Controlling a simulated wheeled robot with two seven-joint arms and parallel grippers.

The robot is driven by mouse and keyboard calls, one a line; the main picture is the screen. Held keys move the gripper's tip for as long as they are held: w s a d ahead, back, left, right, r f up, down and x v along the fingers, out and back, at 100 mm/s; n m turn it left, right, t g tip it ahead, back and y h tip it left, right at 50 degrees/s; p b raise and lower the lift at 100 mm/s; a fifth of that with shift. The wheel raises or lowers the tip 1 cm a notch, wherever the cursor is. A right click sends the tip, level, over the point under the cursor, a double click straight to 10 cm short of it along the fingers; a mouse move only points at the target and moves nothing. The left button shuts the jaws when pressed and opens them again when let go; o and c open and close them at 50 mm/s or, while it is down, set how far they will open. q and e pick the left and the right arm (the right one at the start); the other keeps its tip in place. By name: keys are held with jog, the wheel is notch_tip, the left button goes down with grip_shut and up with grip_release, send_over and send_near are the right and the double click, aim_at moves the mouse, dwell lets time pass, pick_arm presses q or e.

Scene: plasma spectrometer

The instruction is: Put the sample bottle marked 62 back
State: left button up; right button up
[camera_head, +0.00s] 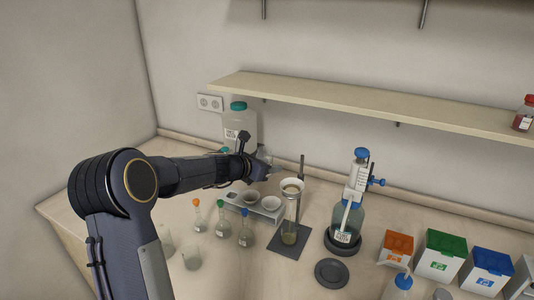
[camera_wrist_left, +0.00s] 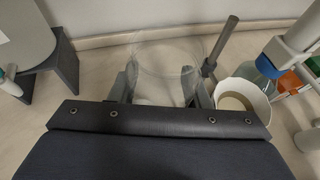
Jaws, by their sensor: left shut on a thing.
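My left gripper (camera_head: 260,168) is at the back of the bench, shut on a clear glass vessel, which shows between the fingers in the left wrist view (camera_wrist_left: 165,58). I cannot read a mark on it. Small stoppered flasks with orange (camera_head: 196,217), green (camera_head: 221,221) and blue (camera_head: 245,230) tops stand on the bench in front of the arm. Their labels are too small to read, so I cannot tell which bottle is marked 62. My right gripper is out of view.
A dispenser bottle (camera_head: 346,222) and coloured boxes (camera_head: 440,262) are farther right. A shelf (camera_head: 360,102) hangs above.

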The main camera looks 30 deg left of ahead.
pick_arm(q)
notch_tip(320, 180, up, 2)
jog(key=shift+r+p, duration=0.15)
jog(key=shift+p, duration=0.6)
